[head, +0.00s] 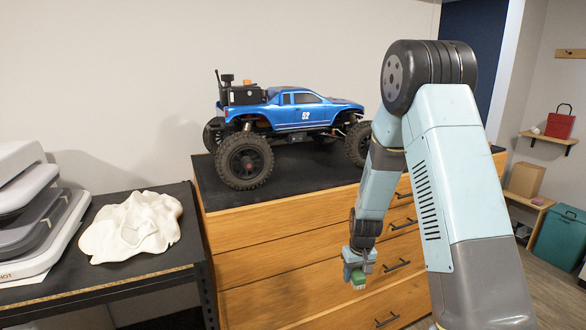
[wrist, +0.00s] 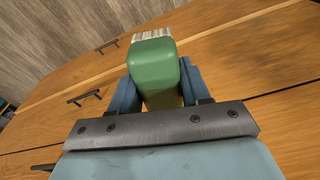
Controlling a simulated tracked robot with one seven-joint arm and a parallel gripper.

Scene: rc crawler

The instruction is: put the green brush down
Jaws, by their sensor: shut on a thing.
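The green brush (wrist: 154,72) is held between the two blue fingers of my gripper (wrist: 160,85) in the wrist view. Its pale bristle end points away from the gripper. In the head view my gripper (head: 358,270) hangs low in front of the wooden drawer cabinet (head: 290,275), below its top. A small bit of the green brush (head: 358,279) shows at the gripper's tip. The brush appears to be in the air, in front of the drawer faces. Its exact distance from the drawers cannot be told.
A blue RC truck (head: 300,113) stands on the cabinet's black top (head: 215,189). A lower black shelf (head: 95,280) at the left holds a crumpled white cloth (head: 132,227) and stacked grey-white cases (head: 35,215). Drawer handles (head: 397,265) stick out near my gripper. Black top shows free in front of the truck.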

